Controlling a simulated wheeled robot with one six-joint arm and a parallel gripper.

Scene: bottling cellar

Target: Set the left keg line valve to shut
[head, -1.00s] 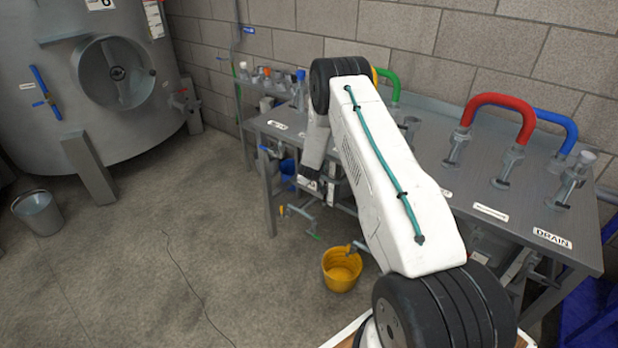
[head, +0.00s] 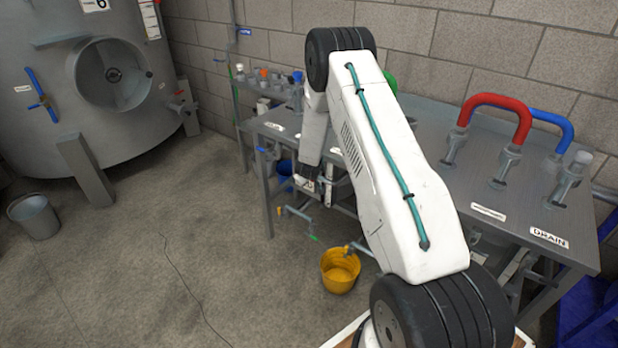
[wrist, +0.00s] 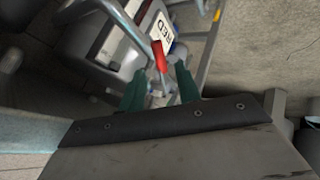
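In the wrist view, my gripper (wrist: 160,88) has its two teal fingers apart, with nothing seen clamped between them. A red handle (wrist: 159,56) shows just beyond the fingertips, beside a white label reading "RED" (wrist: 166,34). I cannot tell whether they touch. A small pipe with a tap (head: 300,213) and a green tip shows low under the bench, left of a yellow bucket (head: 340,272). I cannot tell which part is the left keg line valve, or its setting.
The steel bench (head: 440,195) carries a red hose loop (head: 497,101), a blue hose loop (head: 555,122) and a "DRAIN" label (head: 549,238). A large tank (head: 60,130) with a blue lever (head: 41,94) and a grey bucket (head: 35,215) stand left. The floor between is mostly clear.

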